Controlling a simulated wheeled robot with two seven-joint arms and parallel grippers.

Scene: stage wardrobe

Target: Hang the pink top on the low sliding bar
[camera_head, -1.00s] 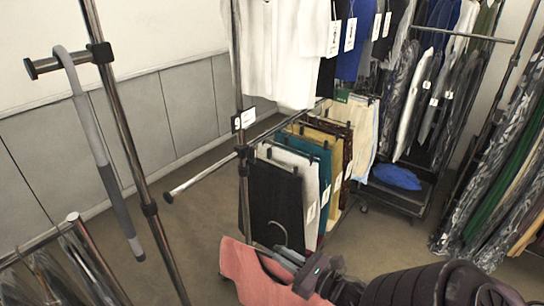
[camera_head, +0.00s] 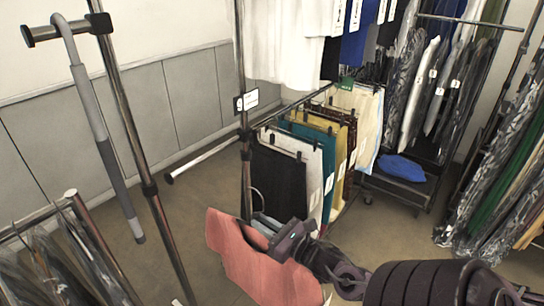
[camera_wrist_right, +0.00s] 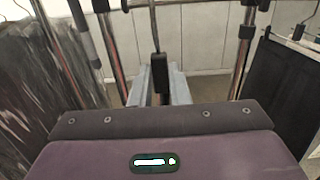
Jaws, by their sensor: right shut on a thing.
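The pink top (camera_head: 262,268) hangs in the lower middle of the head view, below my right gripper (camera_head: 268,224). My right gripper is shut on its hanger; the thin hanger hook (camera_head: 258,195) rises just above the grey fingers. The low sliding bar (camera_head: 203,159) sticks out to the left from the rack upright, with a dark cap at its free end. The hook is below the bar and to its right in the picture, apart from it. In the right wrist view, grey fingers (camera_wrist_right: 160,85) point forward; the top is not visible there. My left gripper is not in view.
Trousers on hangers (camera_head: 300,165) fill the rail right of the upright, close to my right gripper. A hooked grey pole (camera_head: 103,140) hangs from a stand at left. Bagged garments (camera_head: 55,265) hang at lower left. The floor below the bar is clear.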

